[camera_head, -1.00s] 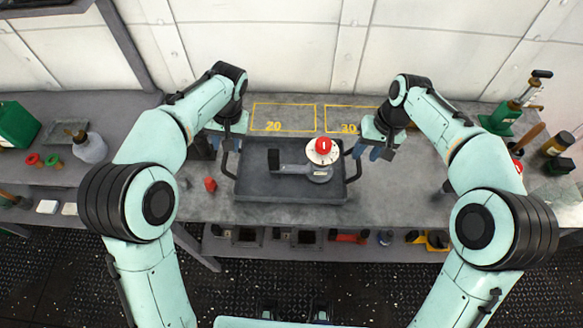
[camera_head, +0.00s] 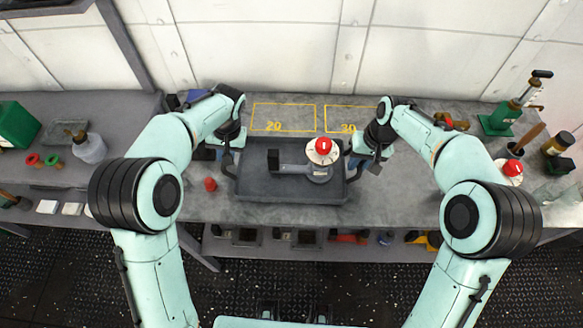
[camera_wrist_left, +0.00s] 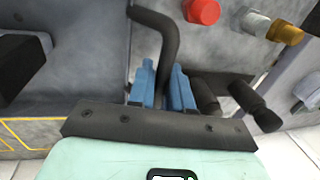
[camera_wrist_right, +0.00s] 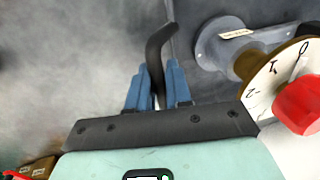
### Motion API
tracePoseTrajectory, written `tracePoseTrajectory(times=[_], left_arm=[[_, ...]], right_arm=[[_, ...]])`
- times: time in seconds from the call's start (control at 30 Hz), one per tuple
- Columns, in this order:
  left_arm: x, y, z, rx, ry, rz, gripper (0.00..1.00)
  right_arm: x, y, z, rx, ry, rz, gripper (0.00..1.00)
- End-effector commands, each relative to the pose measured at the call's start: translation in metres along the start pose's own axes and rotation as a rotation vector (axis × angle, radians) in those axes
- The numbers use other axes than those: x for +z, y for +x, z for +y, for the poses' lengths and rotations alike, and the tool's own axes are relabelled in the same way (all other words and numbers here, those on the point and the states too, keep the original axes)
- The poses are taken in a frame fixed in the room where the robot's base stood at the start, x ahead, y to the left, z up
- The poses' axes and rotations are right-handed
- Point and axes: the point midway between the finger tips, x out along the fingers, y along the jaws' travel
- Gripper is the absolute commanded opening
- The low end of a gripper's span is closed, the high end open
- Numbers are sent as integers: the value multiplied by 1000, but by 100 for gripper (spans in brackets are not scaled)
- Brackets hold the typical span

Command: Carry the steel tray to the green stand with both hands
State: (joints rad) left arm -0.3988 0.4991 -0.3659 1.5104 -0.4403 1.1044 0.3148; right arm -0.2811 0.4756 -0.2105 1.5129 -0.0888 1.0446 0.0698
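The dark grey steel tray (camera_head: 250,190) rests on the workbench in the middle of the head view, with a black handle at each end. A grey device with a red knob (camera_head: 323,147) stands in it. My left gripper (camera_head: 229,152) is at the tray's left handle; in the left wrist view its blue fingers (camera_wrist_left: 162,85) flank the dark handle bar (camera_wrist_left: 166,40). My right gripper (camera_head: 367,164) is at the right handle; in the right wrist view its fingers (camera_wrist_right: 157,85) flank the handle bar (camera_wrist_right: 158,45) closely. Whether either grips firmly is unclear. I cannot identify a green stand.
A small red-capped item (camera_head: 210,184) stands left of the tray. Yellow outlined areas marked 20 (camera_head: 283,118) and 30 (camera_head: 350,118) lie behind it, clear. A shelf with items runs below.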

Motion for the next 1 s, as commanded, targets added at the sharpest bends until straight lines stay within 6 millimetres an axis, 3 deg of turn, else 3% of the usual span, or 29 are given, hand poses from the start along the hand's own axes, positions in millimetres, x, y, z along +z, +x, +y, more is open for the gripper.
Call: tracePoseTrajectory(times=[0.43,0.83,1.0], left_arm=[[-4,-12,-2,0,-2,9,0],[-30,-72,-14,3,-11,55,0],[-39,-87,-16,4,-14,69,0]], right_arm=[[-4,-13,-2,0,-2,10,0],[-30,-72,-13,1,-10,55,0],[-39,-87,-15,1,-13,70,0]])
